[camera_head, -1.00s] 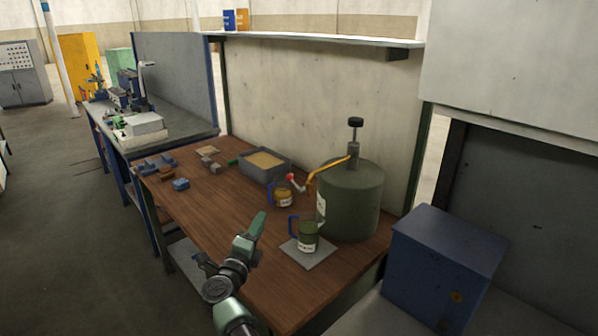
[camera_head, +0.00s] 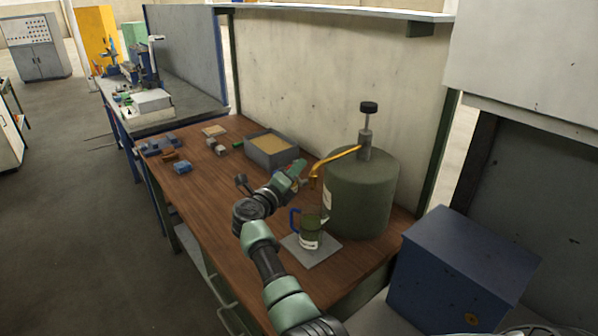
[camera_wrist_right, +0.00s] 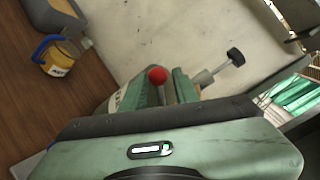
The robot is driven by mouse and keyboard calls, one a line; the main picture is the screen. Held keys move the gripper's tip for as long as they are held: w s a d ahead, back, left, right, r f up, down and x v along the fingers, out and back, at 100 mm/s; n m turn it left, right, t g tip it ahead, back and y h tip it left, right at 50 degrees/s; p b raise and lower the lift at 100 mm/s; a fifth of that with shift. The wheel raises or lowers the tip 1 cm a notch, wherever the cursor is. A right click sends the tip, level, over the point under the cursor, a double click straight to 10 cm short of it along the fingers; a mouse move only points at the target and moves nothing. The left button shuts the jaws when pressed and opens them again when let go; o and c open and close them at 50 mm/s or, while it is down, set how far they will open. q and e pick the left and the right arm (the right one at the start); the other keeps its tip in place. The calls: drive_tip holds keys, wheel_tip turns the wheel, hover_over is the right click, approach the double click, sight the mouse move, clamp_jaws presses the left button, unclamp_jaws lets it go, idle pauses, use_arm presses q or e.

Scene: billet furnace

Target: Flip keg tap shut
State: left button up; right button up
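The green keg (camera_head: 362,195) stands on the wooden bench, with a yellow spout (camera_head: 336,158) arching from its top to the left. The tap's red knob (camera_wrist_right: 158,75) shows in the right wrist view, in line with the gap between my right gripper's fingers (camera_wrist_right: 160,90). The fingers look apart; contact with the knob cannot be told. In the head view my right gripper (camera_head: 297,172) is beside the spout's end and hides most of the tap lever. A glass mug with a blue handle (camera_head: 310,238) stands below the spout on a grey mat (camera_head: 322,256). My left gripper is not in view.
A grey sand-coloured-filled bin (camera_head: 270,154) and several small blocks lie farther back. A blue box (camera_head: 455,262) stands at right.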

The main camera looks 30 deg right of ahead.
drive_tip(key=shift+x, duration=0.85)
clamp_jaws()
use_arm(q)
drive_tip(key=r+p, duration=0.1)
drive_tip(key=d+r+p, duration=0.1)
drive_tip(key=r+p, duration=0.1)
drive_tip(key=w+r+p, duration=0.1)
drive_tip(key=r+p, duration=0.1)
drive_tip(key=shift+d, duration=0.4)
use_arm(e)
wheel_tip(320, 180, down, 2)
drive_tip(key=n, duration=0.2)
drive_tip(key=n+g+y, duration=0.1)
drive_tip(key=n, duration=0.1)
drive_tip(key=shift+w+f+n+y, duration=0.1)
drive_tip(key=shift+f+n+y, duration=0.1)
drive_tip(key=shift+n+y, duration=0.1)
unclamp_jaws()
drive_tip(key=shift+g, duration=0.4)
